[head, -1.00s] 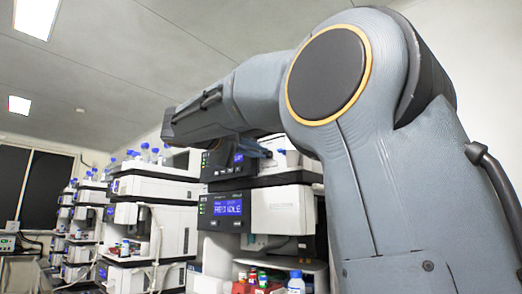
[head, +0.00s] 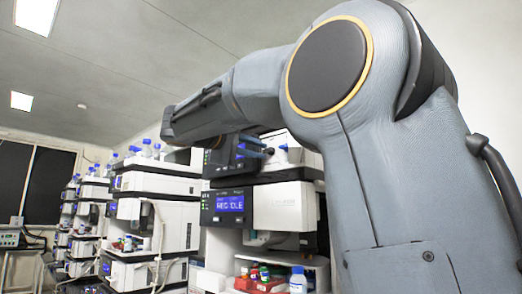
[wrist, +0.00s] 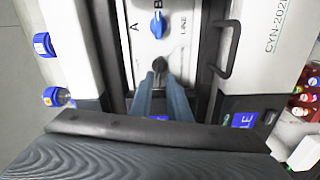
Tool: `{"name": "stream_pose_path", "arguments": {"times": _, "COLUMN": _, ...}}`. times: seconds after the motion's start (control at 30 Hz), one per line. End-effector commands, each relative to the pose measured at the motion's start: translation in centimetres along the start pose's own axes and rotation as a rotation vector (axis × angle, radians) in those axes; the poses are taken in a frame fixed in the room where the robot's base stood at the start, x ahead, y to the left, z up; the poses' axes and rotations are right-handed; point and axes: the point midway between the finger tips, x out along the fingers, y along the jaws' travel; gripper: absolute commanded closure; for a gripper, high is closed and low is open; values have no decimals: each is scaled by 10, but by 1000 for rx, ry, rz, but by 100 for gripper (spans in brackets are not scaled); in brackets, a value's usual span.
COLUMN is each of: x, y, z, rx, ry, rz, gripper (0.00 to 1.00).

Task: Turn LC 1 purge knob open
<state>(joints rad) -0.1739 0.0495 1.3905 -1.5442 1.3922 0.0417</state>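My gripper (wrist: 159,80) points at a white panel (wrist: 178,55) in the wrist view. Its two blue-grey fingers are apart, with a gap between them. A round black knob (wrist: 159,64) shows at the fingertips, between their ends; I cannot tell whether they touch it. Farther up the panel sits a blue knob (wrist: 157,25) beside the printed letters "A" and "LINE". Which of the two is the purge knob I cannot read. In the head view the fingers (head: 266,150) reach towards the upper instrument of the nearest stack; the knobs are not clear there.
A black bar handle (wrist: 227,50) stands out right of the panel in the wrist view. Blue-capped bottles (wrist: 52,96) are at the left. Below, the nearest stack has a lit display (head: 229,203) and a tray of bottles (head: 262,284). More stacks (head: 150,205) stand left.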

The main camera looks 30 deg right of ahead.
Motion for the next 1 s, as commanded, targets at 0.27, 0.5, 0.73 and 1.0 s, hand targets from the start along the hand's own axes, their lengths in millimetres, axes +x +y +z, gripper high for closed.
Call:
{"name": "stream_pose_path", "arguments": {"times": 0.27, "x": 2, "y": 2, "z": 2, "rx": 2, "ry": -6, "rz": 3, "gripper": 74}}
{"name": "stream_pose_path", "arguments": {"times": 0.5, "x": -14, "y": 1, "z": 1, "rx": 4, "ry": -4, "rz": 3, "gripper": 74}}
{"name": "stream_pose_path", "arguments": {"times": 0.73, "x": -52, "y": 0, "z": -1, "rx": 2, "ry": -3, "rz": 2, "gripper": 74}}
{"name": "stream_pose_path", "arguments": {"times": 1.0, "x": -74, "y": 1, "z": -1, "rx": 2, "ry": -6, "rz": 3, "gripper": 74}}
